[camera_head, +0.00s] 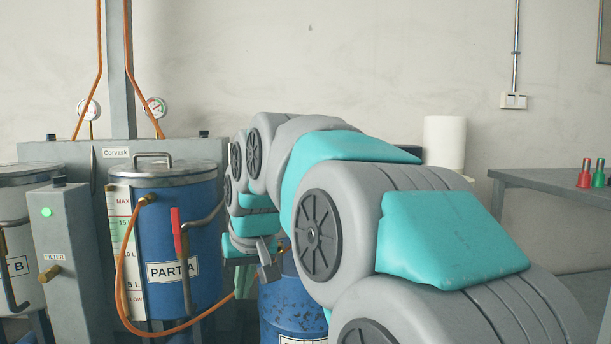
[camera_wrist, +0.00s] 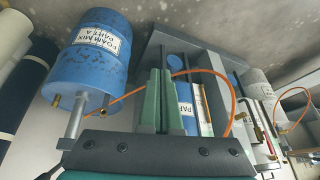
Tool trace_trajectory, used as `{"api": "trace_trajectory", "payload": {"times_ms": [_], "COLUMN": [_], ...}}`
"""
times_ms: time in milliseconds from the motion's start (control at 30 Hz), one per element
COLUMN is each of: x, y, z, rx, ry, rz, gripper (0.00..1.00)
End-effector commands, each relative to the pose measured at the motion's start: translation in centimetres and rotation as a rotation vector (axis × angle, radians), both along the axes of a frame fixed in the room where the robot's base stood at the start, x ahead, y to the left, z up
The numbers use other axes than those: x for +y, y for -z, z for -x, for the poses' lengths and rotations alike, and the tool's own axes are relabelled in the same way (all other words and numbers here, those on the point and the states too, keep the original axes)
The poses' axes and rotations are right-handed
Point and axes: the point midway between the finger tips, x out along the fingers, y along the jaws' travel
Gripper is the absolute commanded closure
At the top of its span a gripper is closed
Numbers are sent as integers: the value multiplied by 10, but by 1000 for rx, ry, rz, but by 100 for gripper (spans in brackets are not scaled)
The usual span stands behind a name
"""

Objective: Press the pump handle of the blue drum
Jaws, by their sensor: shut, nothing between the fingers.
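The blue drum (camera_head: 293,310) stands low in the middle of the head view, scuffed and mostly hidden behind my arm. In the wrist view the drum (camera_wrist: 92,60) shows at the left, its white label upside down. A grey pump shaft (camera_wrist: 75,124) comes out of its top with an orange hose beside it. A grey piece that looks like the pump handle (camera_head: 268,262) shows above the drum, partly hidden. My gripper (camera_wrist: 159,75) is shut and empty, its green fingers together, to the right of the pump shaft in the wrist view. I cannot tell if it touches the handle.
A blue tank (camera_head: 170,240) marked PART A, with a red-handled lever (camera_head: 177,233), stands left of my gripper on a grey machine (camera_head: 105,155). An orange hose (camera_head: 122,290) loops in front of it. A grey table (camera_head: 545,183) with red and green items is at the right.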

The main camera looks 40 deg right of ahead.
Motion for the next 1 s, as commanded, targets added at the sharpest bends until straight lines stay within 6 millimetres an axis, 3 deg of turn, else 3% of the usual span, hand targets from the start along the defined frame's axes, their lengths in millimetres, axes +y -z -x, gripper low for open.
{"api": "trace_trajectory", "payload": {"times_ms": [200,433,800,1000], "x": [-53,-116,-217,-247], "y": [-60,-123,-211,-238], "z": [-44,-70,-70,-60], "rx": [-154,-311,-540,-611], "ry": [91,194,368,425], "rz": [15,41,101,127], "gripper": [100,100,100,100]}}
